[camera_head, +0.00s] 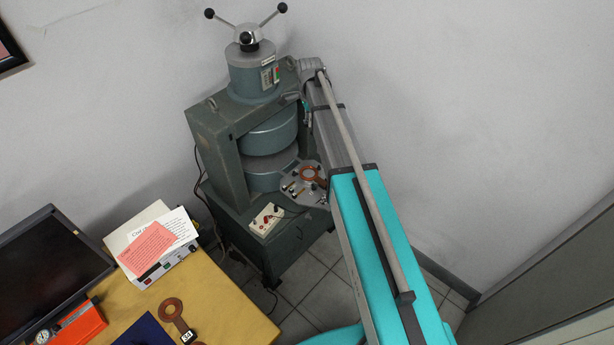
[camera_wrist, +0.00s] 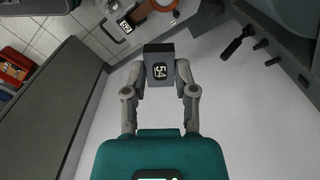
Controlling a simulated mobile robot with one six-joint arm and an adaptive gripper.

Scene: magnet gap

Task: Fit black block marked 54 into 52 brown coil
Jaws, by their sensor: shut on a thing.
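My gripper (camera_wrist: 160,67) is shut on the dark block marked 54 (camera_wrist: 160,72). It holds the block between its two fingertips with the number facing the wrist camera. A brown coil (camera_wrist: 150,12) shows at the top of the wrist view, partly cut off, with a small black-and-white tag (camera_wrist: 125,26) whose number is hard to read. The block is apart from this coil in the picture. In the head view, a brown coil (camera_head: 312,174) sits on the grey plate beside the magnet's gap. My gripper and the block are not clearly seen in the head view.
The green magnet frame (camera_head: 226,150) stands against the wall, with a white control box (camera_head: 267,218) at its foot. Another brown coil (camera_head: 171,308) lies on the yellow table (camera_head: 225,300). A dark-handled part (camera_wrist: 237,42) projects near the frame in the wrist view.

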